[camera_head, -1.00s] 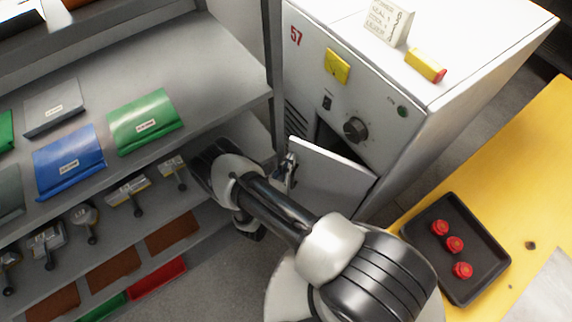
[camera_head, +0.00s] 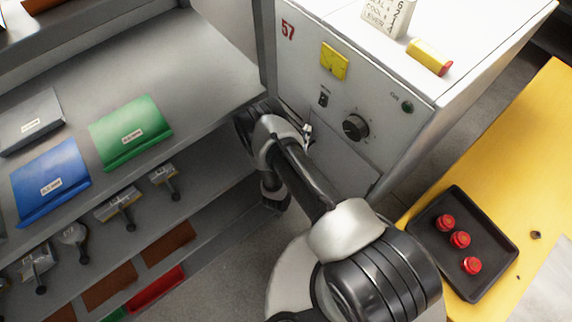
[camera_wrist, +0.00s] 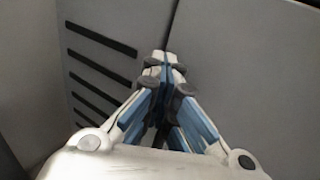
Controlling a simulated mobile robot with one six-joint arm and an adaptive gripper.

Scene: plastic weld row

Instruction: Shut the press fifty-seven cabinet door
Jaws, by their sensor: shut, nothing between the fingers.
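The grey cabinet marked 57 (camera_head: 300,60) stands at the upper middle in the head view. Its small door (camera_head: 342,165) on the lower front now lies about flush with the front face, with no dark opening showing. My arm hides the door's left and lower parts. My gripper (camera_head: 306,132) is at the door's upper left side, partly hidden by my arm. In the wrist view my gripper (camera_wrist: 165,66) is shut and empty, its fingertips close to a grey panel (camera_wrist: 240,60) beside a seam; I cannot tell if they touch it.
Vent slots (camera_wrist: 100,85) lie left of the seam in the wrist view. A grey shelf unit (camera_head: 190,70) with folders and scrapers stands close on the left. A yellow table (camera_head: 500,170) with a black tray (camera_head: 430,237) of red knobs is at the right.

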